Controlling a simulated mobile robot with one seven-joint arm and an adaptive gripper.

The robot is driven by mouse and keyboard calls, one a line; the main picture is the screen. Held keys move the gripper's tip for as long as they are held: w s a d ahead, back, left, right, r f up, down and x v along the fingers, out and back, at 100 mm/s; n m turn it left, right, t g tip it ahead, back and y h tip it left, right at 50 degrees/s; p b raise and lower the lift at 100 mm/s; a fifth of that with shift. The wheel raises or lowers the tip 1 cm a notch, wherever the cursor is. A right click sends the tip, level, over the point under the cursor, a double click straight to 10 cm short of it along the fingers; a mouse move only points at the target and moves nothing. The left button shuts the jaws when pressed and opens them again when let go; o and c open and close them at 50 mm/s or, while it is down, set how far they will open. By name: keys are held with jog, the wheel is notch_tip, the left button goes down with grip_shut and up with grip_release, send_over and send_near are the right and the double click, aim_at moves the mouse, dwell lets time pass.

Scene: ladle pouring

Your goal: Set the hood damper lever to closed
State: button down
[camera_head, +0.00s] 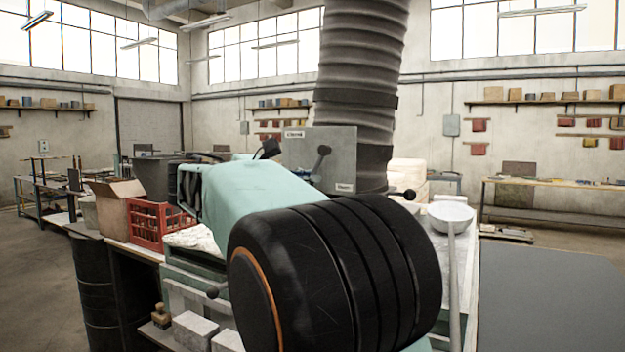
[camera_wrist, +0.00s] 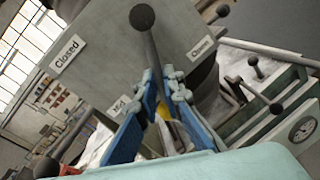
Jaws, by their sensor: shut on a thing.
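The hood damper plate (camera_head: 344,155) is a grey panel in front of the ribbed hood duct (camera_head: 361,70). In the wrist view it carries the labels "Closed" (camera_wrist: 68,53), "Open" (camera_wrist: 202,46) and a partly hidden one, apparently "Half" (camera_wrist: 121,106). The damper lever (camera_wrist: 148,45) is a dark rod with a ball knob, standing between the Closed and Open labels; its knob also shows in the head view (camera_head: 324,150). My gripper (camera_wrist: 160,82) has its blue fingers closed around the lever's shaft, below the knob.
A white ladle (camera_head: 451,214) with a long handle is at the right of the bench. A red crate (camera_head: 158,221) and a cardboard box (camera_head: 113,203) stand at the left.

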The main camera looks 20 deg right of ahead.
jog(key=r+m, duration=0.1)
jog(key=m, duration=0.1)
jog(key=w+a+r+m+y, duration=0.1)
jog(key=m, duration=0.1)
jog(key=w+m, duration=0.1)
jog(key=shift+w+a+r+m, duration=0.1)
jog(key=shift+a+r+m, duration=0.3)
jog(key=r+m, duration=0.1)
jog(key=r+m+t+y, duration=0.1)
jog(key=m, duration=0.1)
jog(key=shift+w+a+r, duration=0.15)
jog(key=shift+w+a, duration=0.05)
jog(key=shift+w, duration=0.1)
jog(key=shift+r+m+t+y+b, duration=0.35)
jog(key=shift+r+m, duration=0.35)
jog(key=shift+m, duration=0.3)
jog(key=shift+r, duration=0.1)
jog(key=c, duration=2.1)
grip_release()
